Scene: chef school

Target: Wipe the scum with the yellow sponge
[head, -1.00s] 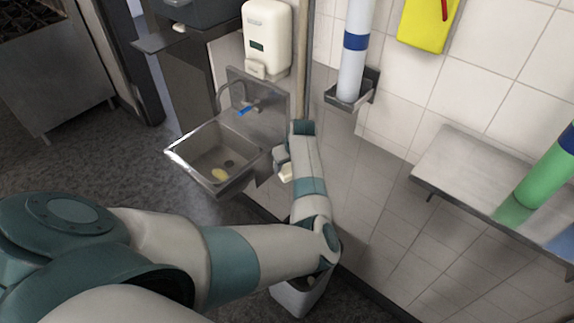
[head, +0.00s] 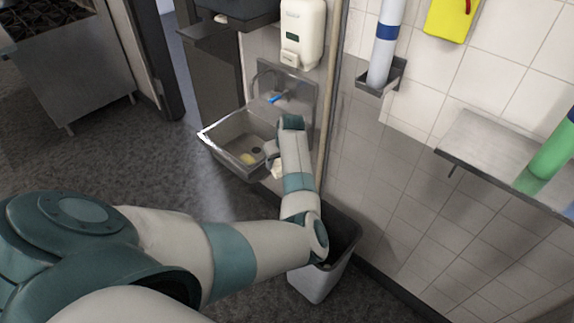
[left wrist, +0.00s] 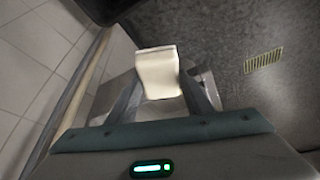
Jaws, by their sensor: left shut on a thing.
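My left gripper (head: 272,158) is at the right side of the metal sink (head: 222,158) in the head view. A small part of the block shows under the gripper in the head view (head: 277,171). A small yellow patch, likely the scum (head: 248,158), lies in the sink basin near the dark drain. My forearm hides the sink's right part. My right gripper is not in view.
A tap (head: 262,82) stands at the back of the sink, with a soap dispenser (head: 302,35) above. A grey bin (head: 318,283) stands below my arm. A pole (head: 331,100) leans by the wall. A metal shelf (head: 490,150) is at right.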

